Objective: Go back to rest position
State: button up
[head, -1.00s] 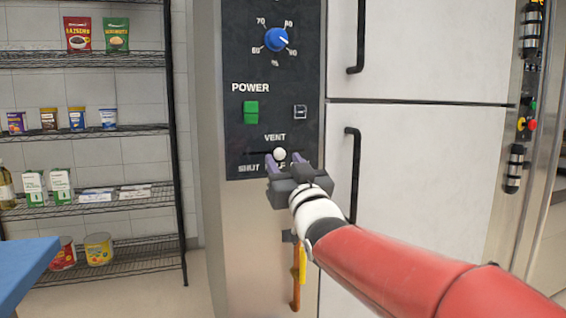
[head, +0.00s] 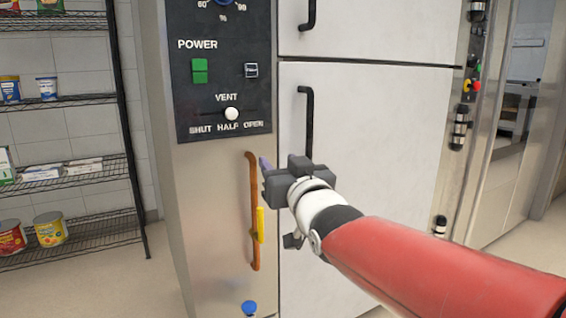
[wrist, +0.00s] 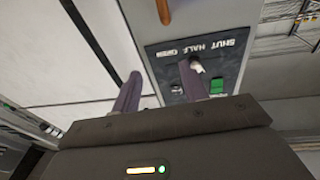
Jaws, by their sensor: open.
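My gripper (head: 266,170) is open and empty in the head view, in front of the steel cabinet, below and to the right of the vent slider. In the wrist view its two purple fingers (wrist: 162,90) stand apart with nothing between them. The white vent knob (head: 231,115) sits near the middle of its slot, above the HALF label. It also shows in the wrist view (wrist: 197,68), upside down and close to one finger in the picture. The gripper looks apart from the knob in the head view.
An orange-brown vertical handle (head: 254,205) with a yellow part is just left of my gripper. White doors (head: 370,150) with black handles stand behind it. A green power switch (head: 200,71) is on the dark panel. A wire shelf (head: 75,178) with goods stands at left.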

jog(key=s+d+f+m+g+h, duration=0.25)
jog(key=s+d+f+h, duration=0.2)
jog(key=d+f, duration=0.4)
jog(key=s+d+f+g+h, duration=0.1)
jog(key=s+d+f+g, duration=0.2)
jog(key=s+f, duration=0.2)
jog(key=s+d+f+m+g+h+p, duration=0.1)
jog(key=s+d+f+g, duration=0.2)
jog(key=s, duration=0.5)
jog(key=s+d+f+m+g+h+p, duration=0.1)
jog(key=s+d+f+g, duration=0.2)
jog(key=s+f, duration=0.3)
jog(key=shift+s+d+f+g+h, duration=0.35)
jog(key=shift+s+d, duration=0.15)
jog(key=shift+d, duration=0.2)
dwell(1.6)
